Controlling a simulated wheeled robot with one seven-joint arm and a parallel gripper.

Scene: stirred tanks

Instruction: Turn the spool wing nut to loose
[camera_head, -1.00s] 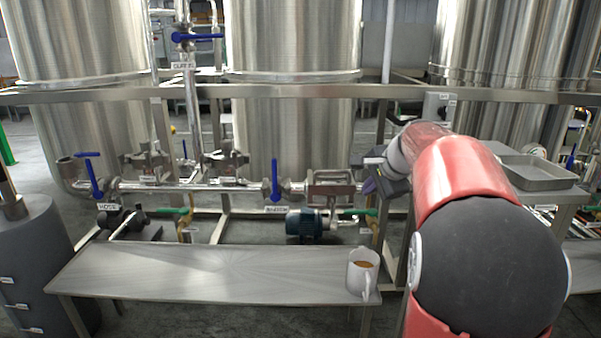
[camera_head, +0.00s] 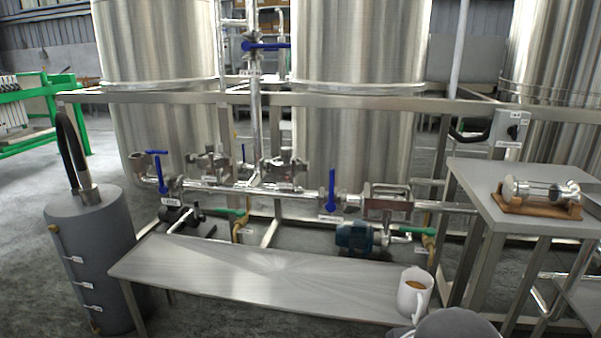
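No part is clearly readable as the spool wing nut; it is too small to tell in this view. A steel pipe run (camera_head: 232,190) crosses behind the low bench. It carries clamped fittings (camera_head: 285,172) and, towards its right end, a rectangular bracket-like fitting (camera_head: 388,198). A glass tube piece with metal ends (camera_head: 540,191) lies on a wooden cradle on the right side table; I cannot tell whether it is the spool.
The side table (camera_head: 478,190) stands at right. Blue-handled valves (camera_head: 332,190), a pump (camera_head: 356,238) and a grey cylinder (camera_head: 92,265) are nearby. Floor at left is open.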

